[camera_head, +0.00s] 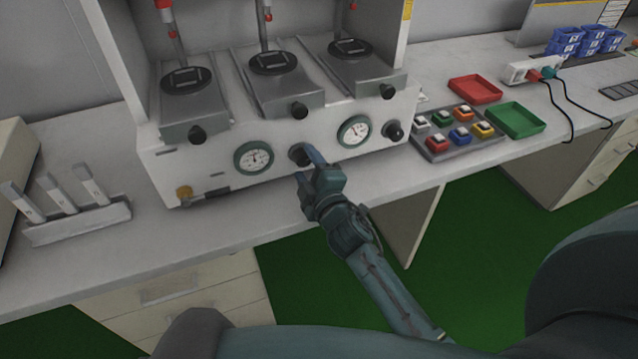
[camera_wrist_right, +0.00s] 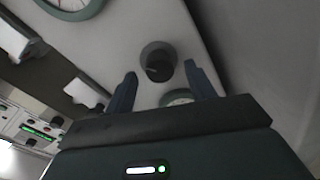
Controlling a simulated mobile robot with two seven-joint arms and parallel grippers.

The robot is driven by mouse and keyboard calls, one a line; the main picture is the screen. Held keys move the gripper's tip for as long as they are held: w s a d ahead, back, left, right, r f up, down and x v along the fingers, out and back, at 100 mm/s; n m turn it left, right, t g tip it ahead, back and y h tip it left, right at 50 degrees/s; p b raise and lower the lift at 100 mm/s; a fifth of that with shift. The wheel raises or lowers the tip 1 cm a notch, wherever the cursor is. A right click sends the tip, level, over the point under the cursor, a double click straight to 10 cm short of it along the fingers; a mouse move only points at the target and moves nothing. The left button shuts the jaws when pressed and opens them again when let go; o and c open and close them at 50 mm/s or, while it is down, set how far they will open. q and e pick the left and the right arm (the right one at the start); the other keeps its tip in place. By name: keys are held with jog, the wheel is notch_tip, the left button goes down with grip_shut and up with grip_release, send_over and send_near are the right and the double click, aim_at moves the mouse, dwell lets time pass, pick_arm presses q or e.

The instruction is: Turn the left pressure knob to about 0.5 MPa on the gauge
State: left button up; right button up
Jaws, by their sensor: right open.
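The left pressure knob (camera_head: 297,153) is a dark round knob on the white front panel, just right of the left gauge (camera_head: 253,158), a white dial with a green rim. The dial's needle is too small to read surely. My right gripper (camera_head: 306,164) is open at the knob, its upper finger partly covering it. In the right wrist view, the knob (camera_wrist_right: 158,64) lies between and slightly beyond the two fingertips (camera_wrist_right: 161,74), with gaps on both sides. My left gripper is not in view.
The right gauge (camera_head: 354,131) and right knob (camera_head: 393,130) sit farther right on the panel. Three black-topped stations with small front knobs stand above. A button box (camera_head: 459,146), red tray (camera_head: 475,89) and green tray (camera_head: 515,120) lie right; a white rack (camera_head: 78,222) stands left.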

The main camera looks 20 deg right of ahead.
jog(key=s, duration=1.2)
jog(key=shift+d+r, duration=0.3)
jog(key=shift+d, duration=0.1)
